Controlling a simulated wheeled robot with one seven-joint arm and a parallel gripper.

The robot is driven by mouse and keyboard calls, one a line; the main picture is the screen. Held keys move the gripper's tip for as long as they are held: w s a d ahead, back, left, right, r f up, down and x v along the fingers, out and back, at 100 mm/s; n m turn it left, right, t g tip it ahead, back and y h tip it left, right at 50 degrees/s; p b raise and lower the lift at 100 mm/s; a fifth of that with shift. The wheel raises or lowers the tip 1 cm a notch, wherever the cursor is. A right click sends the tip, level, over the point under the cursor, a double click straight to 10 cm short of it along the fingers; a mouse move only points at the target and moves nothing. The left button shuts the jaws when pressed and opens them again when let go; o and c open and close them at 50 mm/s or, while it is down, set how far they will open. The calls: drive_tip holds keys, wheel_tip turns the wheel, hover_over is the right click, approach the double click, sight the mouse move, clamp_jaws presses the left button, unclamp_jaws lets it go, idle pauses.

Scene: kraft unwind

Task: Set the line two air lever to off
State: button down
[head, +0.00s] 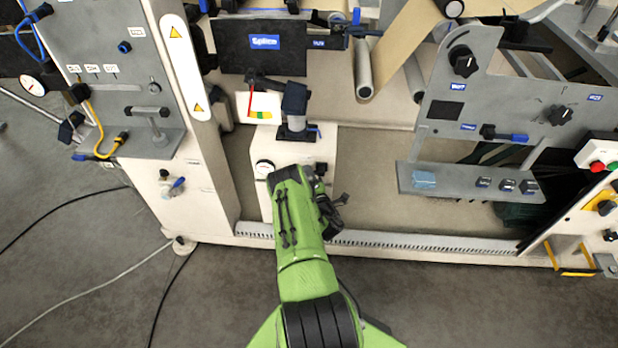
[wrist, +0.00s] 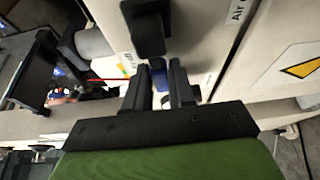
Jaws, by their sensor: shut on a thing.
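In the wrist view my gripper (wrist: 166,65) is shut on a small blue lever handle (wrist: 160,80), which shows between the two dark fingers. Only part of the handle is visible. A black block (wrist: 147,32) stands out from the pale panel just beyond the fingertips. A label starting "Air" (wrist: 237,12) is cut off at the top, so I cannot read which line it names. In the head view my green arm reaches to the pale cabinet (head: 265,145) below the splice table, and it hides the held lever and the fingers.
A red pointer and coloured scale (head: 262,108) and a grey post (head: 297,125) sit above the cabinet. A blue-handled valve (head: 176,183) is on the left column. A grey shelf (head: 460,185) juts out at right. Cables lie on the floor at left.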

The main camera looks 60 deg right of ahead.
drive_tip(key=shift+r+m, duration=0.1)
drive_tip(key=shift+m, duration=0.2)
drive_tip(key=c, duration=1)
unclamp_jaws()
drive_tip(key=shift+c, duration=0.2)
